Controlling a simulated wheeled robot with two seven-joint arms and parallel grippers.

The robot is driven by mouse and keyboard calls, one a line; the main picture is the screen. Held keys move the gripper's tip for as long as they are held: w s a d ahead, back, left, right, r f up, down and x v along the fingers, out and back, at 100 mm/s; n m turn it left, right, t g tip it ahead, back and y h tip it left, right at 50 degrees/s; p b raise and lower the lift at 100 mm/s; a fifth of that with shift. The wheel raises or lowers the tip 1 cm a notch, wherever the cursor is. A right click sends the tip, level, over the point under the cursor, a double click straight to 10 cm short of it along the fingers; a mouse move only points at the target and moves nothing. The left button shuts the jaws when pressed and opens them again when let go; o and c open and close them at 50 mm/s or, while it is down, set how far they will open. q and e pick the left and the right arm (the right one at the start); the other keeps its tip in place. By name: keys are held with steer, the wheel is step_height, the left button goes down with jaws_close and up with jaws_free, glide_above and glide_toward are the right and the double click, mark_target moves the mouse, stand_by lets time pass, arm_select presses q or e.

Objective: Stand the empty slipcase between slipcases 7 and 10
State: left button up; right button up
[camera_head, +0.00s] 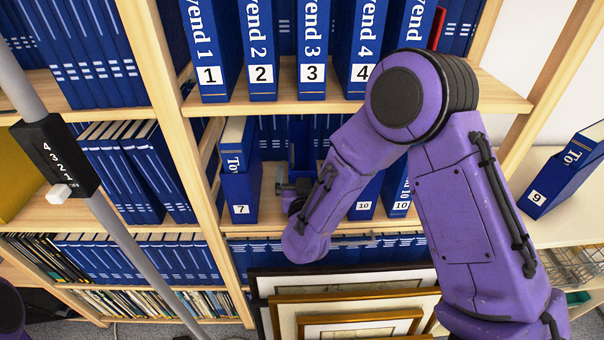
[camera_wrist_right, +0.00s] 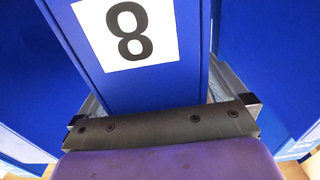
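A blue slipcase numbered 8 (camera_wrist_right: 185,70) fills the right wrist view between the fingers of my right gripper (camera_wrist_right: 160,110). In the head view, this slipcase (camera_head: 302,145) is a dark blue shape at the middle shelf, its number hidden; its top looks open. My right gripper (camera_head: 292,190) is in front of it, partly hidden by my purple arm. Slipcase 7 (camera_head: 239,190) stands to its left, with a gap between. Slipcase 10 (camera_head: 364,200) stands to its right, partly behind my arm, beside another labelled 10 (camera_head: 401,200). I cannot tell whether slipcase 8 touches the shelf. My left gripper is out of view.
Slipcases 1 to 4 (camera_head: 261,50) stand on the shelf above. Framed prints (camera_head: 345,280) lean below the shelf. A wooden upright (camera_head: 170,75) bounds the bay at left. A grey pole (camera_head: 140,255) crosses the left.

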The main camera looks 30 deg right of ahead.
steer(key=shift+s, duration=0.1)
steer(key=b+v, duration=0.1)
steer(key=v, duration=0.9)
steer(key=shift+s+a, duration=0.15)
steer(key=shift+a, duration=0.05)
